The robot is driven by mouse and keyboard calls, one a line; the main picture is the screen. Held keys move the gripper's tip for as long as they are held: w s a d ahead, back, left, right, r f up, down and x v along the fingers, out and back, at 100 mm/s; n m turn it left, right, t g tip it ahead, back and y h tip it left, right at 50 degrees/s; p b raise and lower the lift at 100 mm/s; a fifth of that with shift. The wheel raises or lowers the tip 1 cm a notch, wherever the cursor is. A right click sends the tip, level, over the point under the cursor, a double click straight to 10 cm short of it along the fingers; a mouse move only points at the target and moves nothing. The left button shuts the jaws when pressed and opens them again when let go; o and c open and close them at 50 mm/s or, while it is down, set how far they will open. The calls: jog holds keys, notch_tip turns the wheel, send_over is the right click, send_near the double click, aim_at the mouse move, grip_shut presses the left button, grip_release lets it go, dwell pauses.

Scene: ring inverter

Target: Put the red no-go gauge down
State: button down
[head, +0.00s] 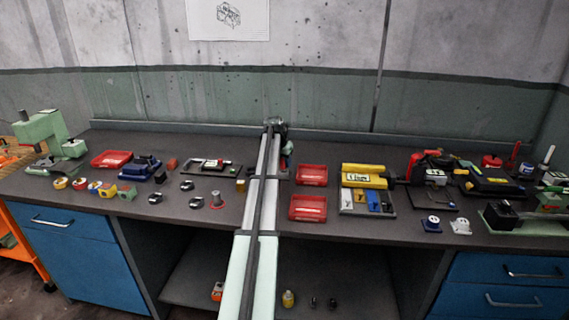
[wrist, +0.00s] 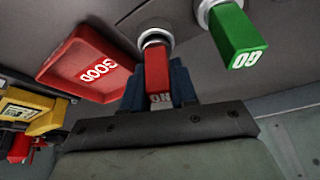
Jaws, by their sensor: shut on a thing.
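The red no-go gauge (wrist: 157,70) is between my gripper's blue fingers (wrist: 158,88) in the wrist view. Its red block handle carries white letters, partly hidden, and its pale round metal end points to the top of the picture. My gripper is shut on the handle. A green gauge marked GO (wrist: 235,38) is to the right of it, apart from my fingers. In the head view my gripper (head: 275,128) is at the back of the bench, at the end of my arm. The held gauge is hard to make out there. Whether it touches any surface cannot be told.
A red tray marked GOOD (wrist: 80,68) lies left of my gripper in the wrist view. In the head view two red trays (head: 312,167) (head: 290,213) are right of my arm, beside a yellow caliper case (head: 362,170). Several small parts lie to the left.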

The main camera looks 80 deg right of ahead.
jog(key=shift+f, duration=0.2)
jog(key=shift+f, duration=0.15)
jog(key=c, duration=0.9)
grip_release()
jog(key=v, duration=1.2)
jog(key=shift+w, duration=0.1)
